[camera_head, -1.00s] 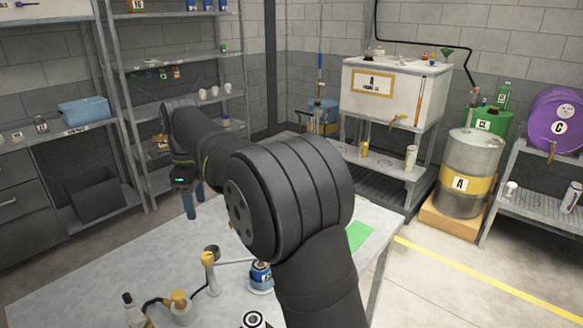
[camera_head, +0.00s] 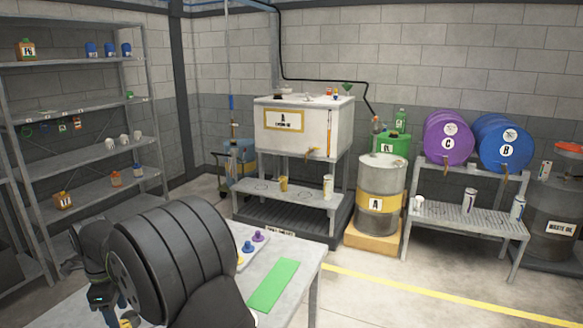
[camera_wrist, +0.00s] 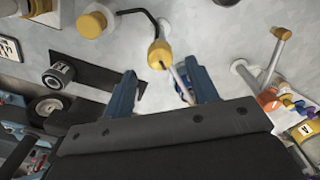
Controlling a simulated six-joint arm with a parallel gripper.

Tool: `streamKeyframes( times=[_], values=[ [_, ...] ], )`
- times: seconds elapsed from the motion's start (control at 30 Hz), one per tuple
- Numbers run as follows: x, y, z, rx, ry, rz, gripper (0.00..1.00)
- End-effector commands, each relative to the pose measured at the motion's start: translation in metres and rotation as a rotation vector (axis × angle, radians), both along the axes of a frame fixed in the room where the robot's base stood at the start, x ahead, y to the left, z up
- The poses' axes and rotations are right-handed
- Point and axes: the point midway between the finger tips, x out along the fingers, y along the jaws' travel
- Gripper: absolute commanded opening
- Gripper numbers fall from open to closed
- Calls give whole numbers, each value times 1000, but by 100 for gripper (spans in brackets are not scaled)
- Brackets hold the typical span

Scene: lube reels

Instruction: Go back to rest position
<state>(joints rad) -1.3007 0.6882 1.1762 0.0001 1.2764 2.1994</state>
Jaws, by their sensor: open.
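My gripper (camera_wrist: 161,72) is open in the wrist view, its two blue fingers spread above the grey table and holding nothing. A yellow-capped nozzle (camera_wrist: 160,54) with a black hose and a thin pale rod shows between and beyond the fingertips; I cannot tell its exact height below them. In the head view my arm is folded at the lower left over the worktable (camera_head: 305,272), and its fingers are mostly cut off by the bottom edge.
A green mat (camera_head: 274,286) lies on the table's right part, beside small blue and purple knobs. Drums, a white tank (camera_head: 300,128) and shelves stand behind.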

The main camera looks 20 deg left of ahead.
Motion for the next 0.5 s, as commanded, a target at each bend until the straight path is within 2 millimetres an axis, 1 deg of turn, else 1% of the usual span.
streamKeyframes(
  times=[0.03, 0.2, 0.33, 0.5],
  values=[
    [0, -1, -10, -5, 1, 0, 53],
    [0, 0, -32, -3, 0, 0, 53],
    [0, 0, -41, -1, 0, 0, 53],
    [0, 0, -43, 0, 0, 1, 53]
  ],
)
